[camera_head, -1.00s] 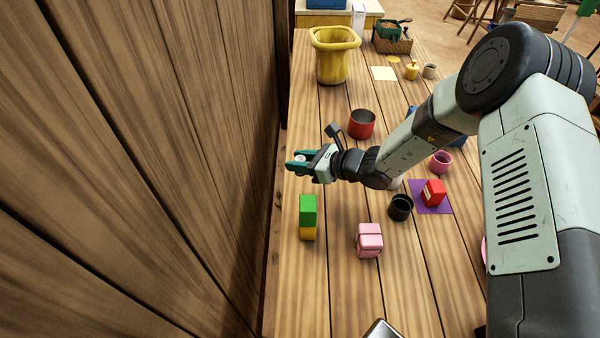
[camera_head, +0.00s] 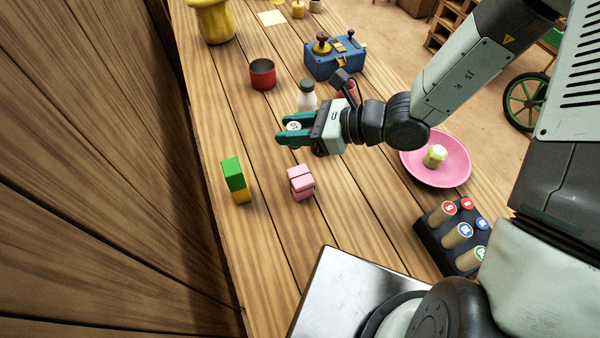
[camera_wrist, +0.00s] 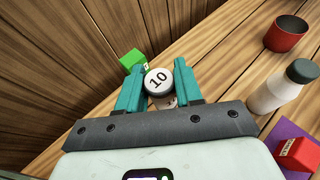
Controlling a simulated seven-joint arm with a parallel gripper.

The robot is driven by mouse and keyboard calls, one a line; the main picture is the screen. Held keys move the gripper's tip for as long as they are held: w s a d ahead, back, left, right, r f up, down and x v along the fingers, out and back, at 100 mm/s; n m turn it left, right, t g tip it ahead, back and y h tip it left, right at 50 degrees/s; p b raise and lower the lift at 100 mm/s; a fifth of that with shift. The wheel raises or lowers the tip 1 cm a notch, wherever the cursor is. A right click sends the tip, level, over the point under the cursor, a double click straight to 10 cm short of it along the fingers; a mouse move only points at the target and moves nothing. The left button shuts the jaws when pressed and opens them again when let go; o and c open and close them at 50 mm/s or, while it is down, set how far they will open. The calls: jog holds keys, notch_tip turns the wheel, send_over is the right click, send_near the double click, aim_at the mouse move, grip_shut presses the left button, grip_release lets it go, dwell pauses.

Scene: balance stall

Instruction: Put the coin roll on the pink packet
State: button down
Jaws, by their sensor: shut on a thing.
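In the wrist view the coin roll (camera_wrist: 158,82) is between the teal fingers, end face toward the camera. The pink packet (camera_head: 301,183) sits on the table below my gripper in the head picture, apart from it, with a dark band line across it. The packet does not show in the wrist view.
A red cup (camera_head: 262,76) and white bottle (camera_head: 307,96) are behind the gripper. A pink plate (camera_head: 462,168), a coin-roll rack (camera_head: 432,238) and a metal plate (camera_head: 335,285) lie right and in front.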

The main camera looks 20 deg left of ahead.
aim_at(300, 175)
jog(key=shift+s+d+r, duration=0.25)
jog(key=shift+s+d, duration=0.05)
jog(key=shift+d, duration=0.3)
jog(key=f, duration=0.9)
jog(key=shift+s+d+f, duration=0.1)
jog(key=shift+d+f, duration=0.15)
jog(key=shift+f, duration=0.15)
jog(key=c, duration=0.7)
grip_release()
jog(key=shift+f, duration=0.15)
jog(key=shift+c, duration=0.2)
jog(key=shift+r, duration=0.2)
jog(key=v, duration=1.2)
